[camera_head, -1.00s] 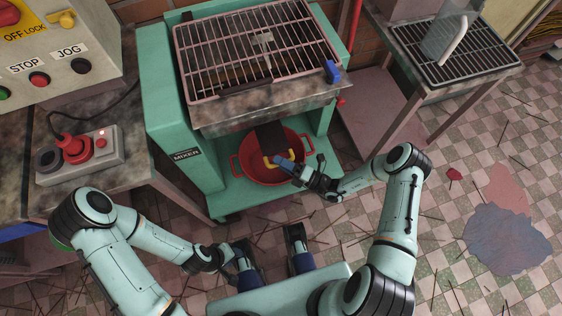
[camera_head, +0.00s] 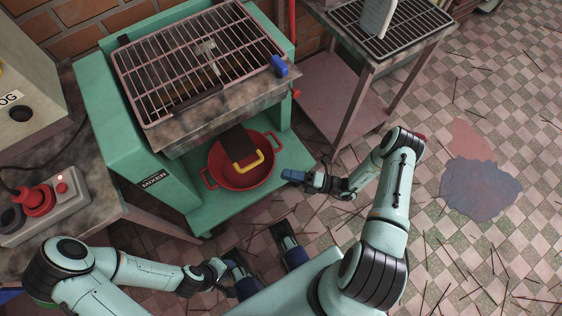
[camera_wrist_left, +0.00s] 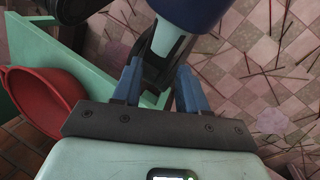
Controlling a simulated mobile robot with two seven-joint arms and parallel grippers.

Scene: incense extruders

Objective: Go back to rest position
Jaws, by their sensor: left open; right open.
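My right gripper (camera_head: 294,176) is open and empty. It is in the air to the right of the red two-handled pot (camera_head: 214,164), apart from it. My left gripper (camera_head: 222,268) is low at the bottom of the head view, close to my own body, its fingers hard to make out there. In the left wrist view its two blue fingers (camera_wrist_left: 159,75) stand apart with nothing held between them. A part of my own body lies just beyond them. The pot sits on the lower shelf of the green mixer (camera_head: 165,196).
A grate (camera_head: 205,65) tops the mixer. A control box with a red knob (camera_head: 40,200) is at left. A metal table (camera_head: 345,62) stands at upper right. The tiled floor at right has scattered sticks and a stain (camera_head: 480,188).

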